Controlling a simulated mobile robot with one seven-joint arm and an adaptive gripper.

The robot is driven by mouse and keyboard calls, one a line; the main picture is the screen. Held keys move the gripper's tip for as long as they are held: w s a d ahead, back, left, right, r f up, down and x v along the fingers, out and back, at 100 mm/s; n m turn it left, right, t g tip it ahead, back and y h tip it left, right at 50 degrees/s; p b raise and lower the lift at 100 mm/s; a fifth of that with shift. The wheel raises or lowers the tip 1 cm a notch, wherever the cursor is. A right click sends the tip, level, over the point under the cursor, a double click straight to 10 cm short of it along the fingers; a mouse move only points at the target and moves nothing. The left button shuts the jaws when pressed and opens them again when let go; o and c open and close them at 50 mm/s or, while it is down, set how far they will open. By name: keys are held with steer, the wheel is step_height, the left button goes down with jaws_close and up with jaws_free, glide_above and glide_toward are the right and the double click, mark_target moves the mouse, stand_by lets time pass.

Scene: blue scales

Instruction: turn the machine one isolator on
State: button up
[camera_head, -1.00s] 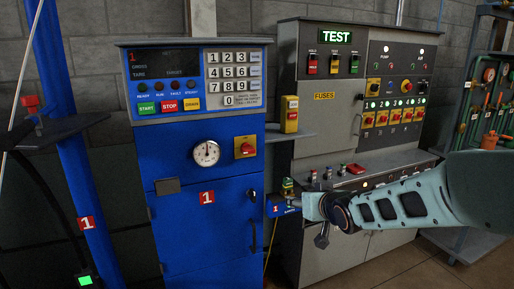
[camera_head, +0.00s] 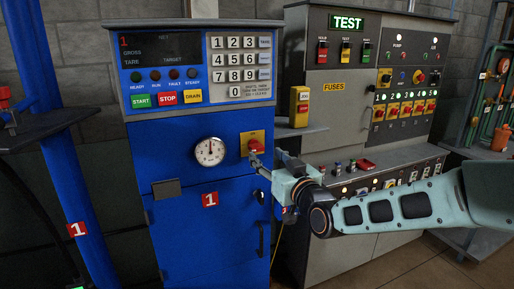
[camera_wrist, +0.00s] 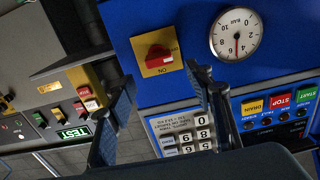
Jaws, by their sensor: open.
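The machine one isolator is a red rotary knob on a yellow plate (camera_head: 254,140), on the blue machine's front right of the round gauge. In the wrist view, which is upside down, the isolator knob (camera_wrist: 159,56) lies roughly crosswise, with an ON mark at the plate's edge nearest my gripper. My gripper (camera_head: 258,163) is just in front of and below the knob in the head view, overlapping its lower edge. In the wrist view my gripper (camera_wrist: 163,80) is open, its fingers spread either side of the knob's line, with nothing between them. Contact does not show.
The gauge (camera_head: 210,151) is left of the isolator. The keypad (camera_head: 238,66) and START, STOP and DRAIN buttons are above. A yellow button box (camera_head: 299,106) stands on a ledge at right, beside the grey TEST cabinet (camera_head: 333,105). The blue door (camera_head: 190,235) is below.

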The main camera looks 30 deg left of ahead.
mark_target(258, 149)
steer(key=x, duration=0.8)
steer(key=shift+p, duration=0.3)
steer(key=c, duration=1.2)
steer(key=shift+o, duration=0.2)
